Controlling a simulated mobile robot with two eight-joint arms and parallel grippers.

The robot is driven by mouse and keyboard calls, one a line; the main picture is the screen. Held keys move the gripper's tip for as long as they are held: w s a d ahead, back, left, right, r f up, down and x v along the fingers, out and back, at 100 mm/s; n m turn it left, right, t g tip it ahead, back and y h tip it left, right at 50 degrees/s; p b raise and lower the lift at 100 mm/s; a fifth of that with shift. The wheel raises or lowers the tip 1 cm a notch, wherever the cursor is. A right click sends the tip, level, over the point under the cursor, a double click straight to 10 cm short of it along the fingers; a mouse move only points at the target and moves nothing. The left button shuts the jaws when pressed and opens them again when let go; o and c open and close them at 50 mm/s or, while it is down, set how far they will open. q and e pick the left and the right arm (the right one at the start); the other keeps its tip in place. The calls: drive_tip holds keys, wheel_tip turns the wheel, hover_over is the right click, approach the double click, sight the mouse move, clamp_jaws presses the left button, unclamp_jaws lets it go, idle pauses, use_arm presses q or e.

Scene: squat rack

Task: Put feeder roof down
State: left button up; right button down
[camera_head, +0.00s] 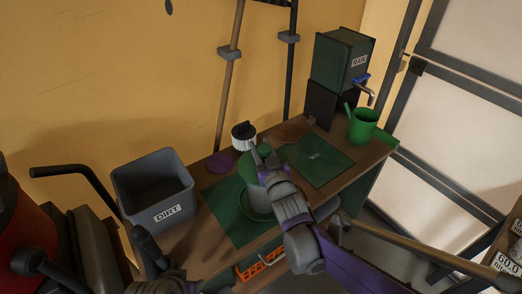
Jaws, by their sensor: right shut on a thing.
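My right gripper (263,155) reaches over the workbench from the lower right and is shut on a dark green piece, which looks like the feeder roof (247,168). A green feeder body (256,207) shows just below it on a green mat (225,212). My gripper covers much of both, so I cannot tell whether the roof touches the body. My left gripper (160,270) shows only partly, dark, at the bottom edge left of centre.
A grey DIRT bin (180,192) stands at the bench's left. A second green mat (318,160), a green watering can (362,125) and a RAIN tank (342,62) with a tap are at right.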

drive_tip(key=shift+f, duration=0.35)
drive_tip(key=shift+f, duration=0.15)
drive_tip(key=c, duration=0.5)
unclamp_jaws()
drive_tip(key=v, duration=1.1)
drive_tip(key=shift+d+f+b, duration=0.1)
drive_tip(key=shift+f+b, duration=0.05)
drive_tip(key=shift+b, duration=0.2)
